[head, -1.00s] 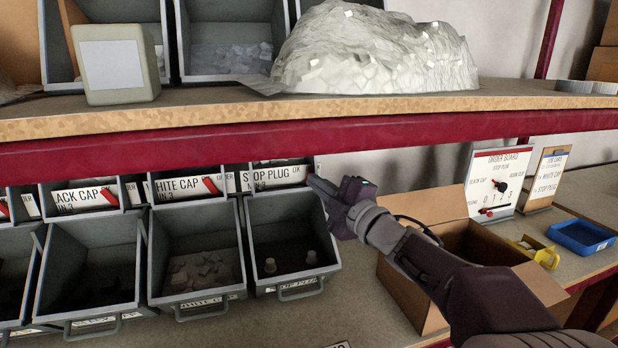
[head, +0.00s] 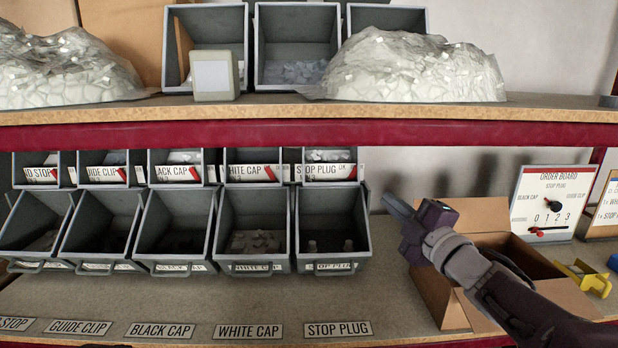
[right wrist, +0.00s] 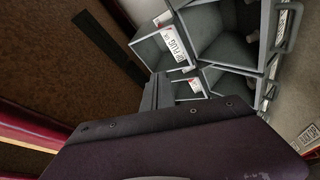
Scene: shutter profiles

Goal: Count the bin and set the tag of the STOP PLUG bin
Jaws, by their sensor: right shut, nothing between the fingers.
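The STOP PLUG bin (head: 333,268) is the rightmost grey bin of the lower front row. Two pale plugs (head: 312,246) show on its dark floor; its deeper corners are dim. Above it, a small bin carries the STOP PLUG card (head: 322,172) with a red tag (head: 352,172) at its right end. The card also shows in the right wrist view (right wrist: 173,44). My right gripper (head: 390,201) is shut and empty, to the right of the bins and apart from them. Its fingers (right wrist: 157,90) show in the right wrist view. My left gripper is out of view.
The order board (head: 555,200), with a black knob, numbers and a red slider, stands at the right. An open cardboard box (head: 450,300) is under my right arm. A red-edged shelf (head: 300,134) runs above. Bench labels (head: 248,331) lie in front of the bins.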

